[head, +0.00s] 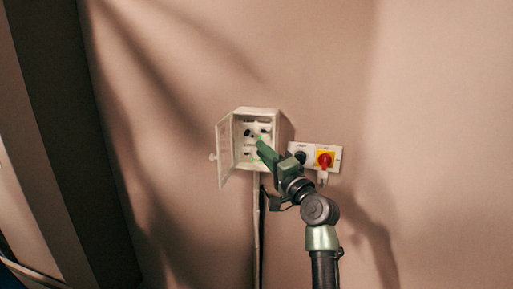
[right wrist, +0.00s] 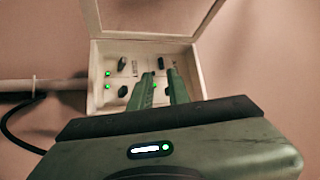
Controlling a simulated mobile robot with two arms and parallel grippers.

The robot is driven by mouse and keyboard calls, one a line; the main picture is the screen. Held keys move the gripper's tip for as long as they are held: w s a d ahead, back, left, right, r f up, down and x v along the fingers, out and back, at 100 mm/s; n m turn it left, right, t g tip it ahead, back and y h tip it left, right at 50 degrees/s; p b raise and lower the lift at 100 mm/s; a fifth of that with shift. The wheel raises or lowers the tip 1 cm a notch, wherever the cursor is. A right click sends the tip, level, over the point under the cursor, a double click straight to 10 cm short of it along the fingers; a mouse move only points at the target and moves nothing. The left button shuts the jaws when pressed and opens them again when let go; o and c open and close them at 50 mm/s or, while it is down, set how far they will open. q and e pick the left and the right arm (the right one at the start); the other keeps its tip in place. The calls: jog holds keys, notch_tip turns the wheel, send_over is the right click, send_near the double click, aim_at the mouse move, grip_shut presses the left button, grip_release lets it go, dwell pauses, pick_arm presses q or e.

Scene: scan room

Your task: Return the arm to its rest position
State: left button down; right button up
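My right gripper (head: 262,147) reaches up from the lower right in the head view. Its green fingers are in front of the open white wall box (head: 237,140). In the right wrist view, the two fingers (right wrist: 161,76) are a little apart with no held thing visible between them. Their tips overlap the right part of the box interior (right wrist: 106,52), and I cannot tell whether they touch anything there. My left gripper is not in view.
The box door (head: 225,154) stands open to the left. Dark switches (right wrist: 122,64) and green lights (right wrist: 107,73) show inside. A white panel with a red-and-yellow rotary switch (head: 325,159) is close to my right wrist. A conduit (head: 256,230) runs below the box.

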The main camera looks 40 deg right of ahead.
jog(key=shift+s+f, duration=0.15)
jog(key=shift+s, duration=0.25)
jog(key=a+f+n+g, duration=0.2)
jog(key=a+f+g, duration=0.1)
jog(key=f, duration=1.1)
jog(key=a+f+n+g, duration=0.1)
jog(key=a+f+g, duration=0.15)
jog(key=f, duration=1.05)
jog(key=a+f+n+g, duration=0.2)
jog(key=f+g, duration=0.1)
jog(key=f, duration=1.1)
jog(key=s+a+f+n+g+y, duration=0.1)
jog(key=s+a+f+n+g, duration=0.15)
jog(key=s+f, duration=0.55)
jog(key=s+a+f+n+g, duration=0.25)
jog(key=s+f, duration=0.25)
jog(key=f, duration=0.7)
jog(key=s+a+f+n+g, duration=0.2)
jog(key=s+f, duration=0.4)
jog(key=s, duration=0.7)
jog(key=s+a+f+n+g, duration=0.2)
jog(key=s+f, duration=0.5)
jog(key=s, duration=0.7)
jog(key=s+a+f+n+g, duration=0.2)
jog(key=s+f+n, duration=0.2)
jog(key=s, duration=0.9)
notch_tip(320, 180, down, 2)
jog(key=shift+s+a+f, duration=0.25)
jog(key=shift+s+a, duration=0.05)
jog(key=shift+a, duration=0.05)
